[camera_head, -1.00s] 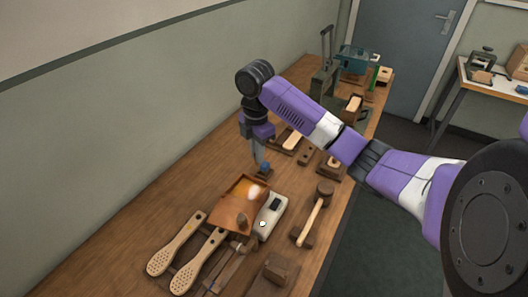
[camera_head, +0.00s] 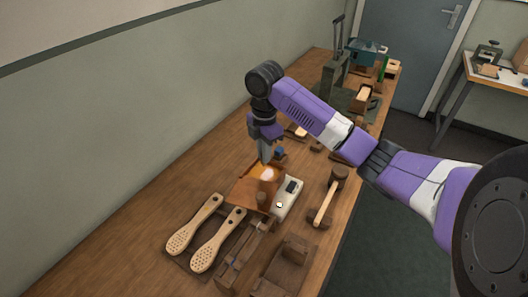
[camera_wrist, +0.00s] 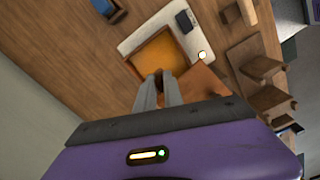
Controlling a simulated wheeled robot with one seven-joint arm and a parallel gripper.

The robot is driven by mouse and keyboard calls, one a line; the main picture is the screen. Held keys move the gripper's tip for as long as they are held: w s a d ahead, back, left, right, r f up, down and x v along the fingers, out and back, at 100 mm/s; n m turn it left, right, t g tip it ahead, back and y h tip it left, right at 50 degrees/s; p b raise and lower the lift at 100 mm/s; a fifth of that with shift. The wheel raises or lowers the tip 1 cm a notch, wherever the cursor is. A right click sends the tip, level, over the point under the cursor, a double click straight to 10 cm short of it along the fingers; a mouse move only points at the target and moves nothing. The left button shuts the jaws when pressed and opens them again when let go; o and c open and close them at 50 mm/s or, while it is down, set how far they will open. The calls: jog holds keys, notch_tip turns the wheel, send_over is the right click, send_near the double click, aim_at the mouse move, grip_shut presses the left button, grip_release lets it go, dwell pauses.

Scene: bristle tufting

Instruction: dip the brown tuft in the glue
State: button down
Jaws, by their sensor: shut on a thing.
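My gripper (camera_head: 266,160) points down over the copper-coloured glue pan (camera_head: 240,197), near its far end. The glue shows as an orange surface in the wrist view (camera_wrist: 160,62). My fingers (camera_wrist: 158,80) are closed together there, with a small brown bit at their tips that fits the brown tuft. The tuft is too small and too hidden to make out clearly. I cannot tell whether it touches the glue.
A pale box with a dark display (camera_head: 288,196) is beside the pan. A blue piece (camera_head: 279,153) lies just behind it. The table is clear at left.

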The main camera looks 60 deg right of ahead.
jog(key=shift+f+b, duration=1.2)
jog(key=shift+f, duration=1.25)
jog(key=shift+r+p, duration=3.25)
jog(key=shift+r, duration=0.5)
